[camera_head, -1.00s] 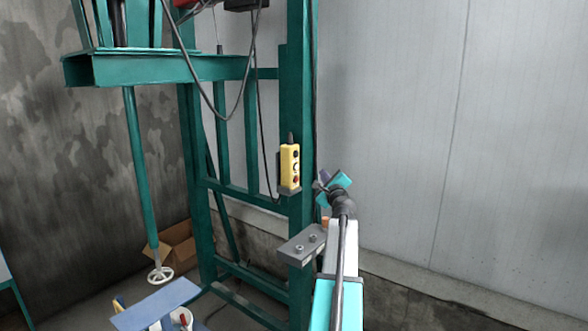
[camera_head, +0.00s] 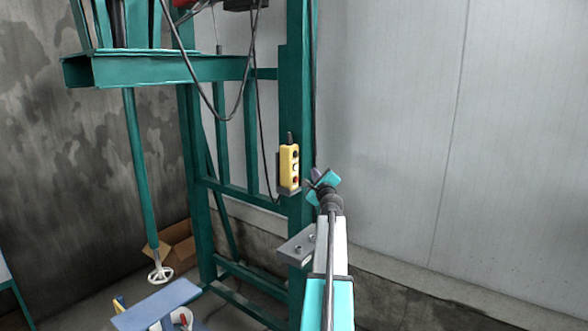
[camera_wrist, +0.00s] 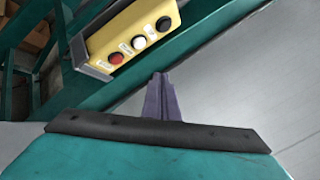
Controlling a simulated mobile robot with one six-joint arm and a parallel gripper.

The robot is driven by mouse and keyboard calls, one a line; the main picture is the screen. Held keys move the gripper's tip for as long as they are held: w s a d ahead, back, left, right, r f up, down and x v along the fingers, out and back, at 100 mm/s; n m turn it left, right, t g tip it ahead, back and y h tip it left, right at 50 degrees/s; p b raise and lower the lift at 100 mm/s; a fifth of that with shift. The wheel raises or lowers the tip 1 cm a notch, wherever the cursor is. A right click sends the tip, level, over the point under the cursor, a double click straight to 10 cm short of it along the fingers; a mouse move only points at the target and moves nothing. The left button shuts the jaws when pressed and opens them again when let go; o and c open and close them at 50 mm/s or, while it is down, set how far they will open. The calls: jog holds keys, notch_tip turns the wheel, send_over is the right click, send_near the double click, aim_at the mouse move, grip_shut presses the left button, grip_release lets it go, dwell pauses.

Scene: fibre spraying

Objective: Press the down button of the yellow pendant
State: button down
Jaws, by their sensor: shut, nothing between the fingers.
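The yellow pendant (camera_head: 289,166) hangs upright on the green post in the head view, with its buttons facing right. In the wrist view the pendant (camera_wrist: 130,30) lies tilted at the top. It shows a red button (camera_wrist: 116,58), a white button (camera_wrist: 139,43) and a black button (camera_wrist: 163,24), with small labels too blurred to read. My gripper (camera_wrist: 165,78) is shut and empty, its purple fingers together below the buttons and apart from them in that picture. In the head view my gripper (camera_head: 310,179) is just right of the pendant's lower end.
The green steel frame (camera_head: 297,110) stands behind the pendant. A grey bracket (camera_head: 297,247) with bolts juts out below it. Dark cables (camera_head: 240,100) hang at the upper left. The pale wall panel (camera_head: 400,120) to the right is clear. A cardboard box (camera_head: 178,240) lies at the lower left.

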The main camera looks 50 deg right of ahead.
aim_at(296, 167)
jog(key=shift+w+p, duration=0.3)
jog(key=shift+w, duration=2.15)
